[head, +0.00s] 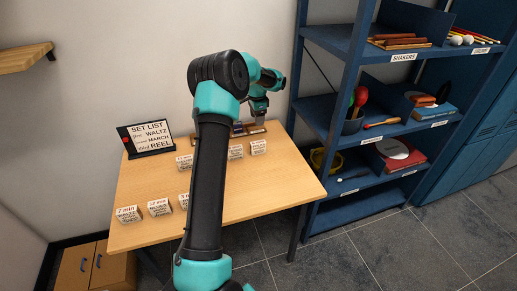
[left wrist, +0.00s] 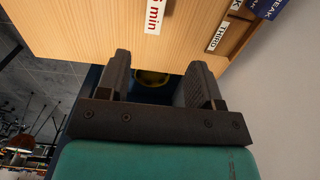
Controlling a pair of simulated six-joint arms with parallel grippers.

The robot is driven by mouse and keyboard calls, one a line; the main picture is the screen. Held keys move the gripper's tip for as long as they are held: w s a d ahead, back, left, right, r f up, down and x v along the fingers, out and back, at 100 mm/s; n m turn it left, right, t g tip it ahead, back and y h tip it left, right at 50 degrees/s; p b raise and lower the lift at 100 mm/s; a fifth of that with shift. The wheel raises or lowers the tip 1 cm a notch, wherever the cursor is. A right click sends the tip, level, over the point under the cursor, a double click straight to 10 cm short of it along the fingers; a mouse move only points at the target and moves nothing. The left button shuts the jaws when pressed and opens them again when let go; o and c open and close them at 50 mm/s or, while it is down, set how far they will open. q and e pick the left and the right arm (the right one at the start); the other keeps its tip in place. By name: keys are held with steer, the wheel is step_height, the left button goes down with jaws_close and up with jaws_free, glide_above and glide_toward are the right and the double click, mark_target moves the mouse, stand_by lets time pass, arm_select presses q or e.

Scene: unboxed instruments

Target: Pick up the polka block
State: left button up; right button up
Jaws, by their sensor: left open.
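Several small white-labelled blocks stand on the wooden table (head: 255,195). The front row has a "7 min" block (head: 129,215), a "12 min" block (head: 160,207) and one partly behind my arm (head: 184,201). Farther back are a left block (head: 184,162), a middle one (head: 235,152) and a right one (head: 258,147). Their small print is too blurred to tell which is the polka block. My left gripper (head: 259,106) is over the table's back right; in the left wrist view its jaws (left wrist: 160,65) are open and empty. A "min" block (left wrist: 155,15) shows beyond them. My right gripper is out of view.
A "SET LIST" sign (head: 150,136) stands at the table's back left, naming waltz, march and reel. A wooden rack (left wrist: 217,37) with a "THIRD" label is at the back edge, near a dark blue block (left wrist: 268,7). A blue shelf (head: 340,130) with instruments stands right of the table.

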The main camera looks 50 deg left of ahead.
mark_target(258, 142)
arm_select(q)
step_height(258, 142, down, 9)
steer(key=shift+f, duration=0.2)
steer(key=shift+f, duration=0.1)
steer(key=f, duration=0.4)
steer(key=shift+s+d, duration=0.1)
steer(key=shift+d, duration=0.3)
steer(key=shift+f, duration=0.45)
steer(key=shift+c, duration=0.4)
steer(key=c, duration=0.9)
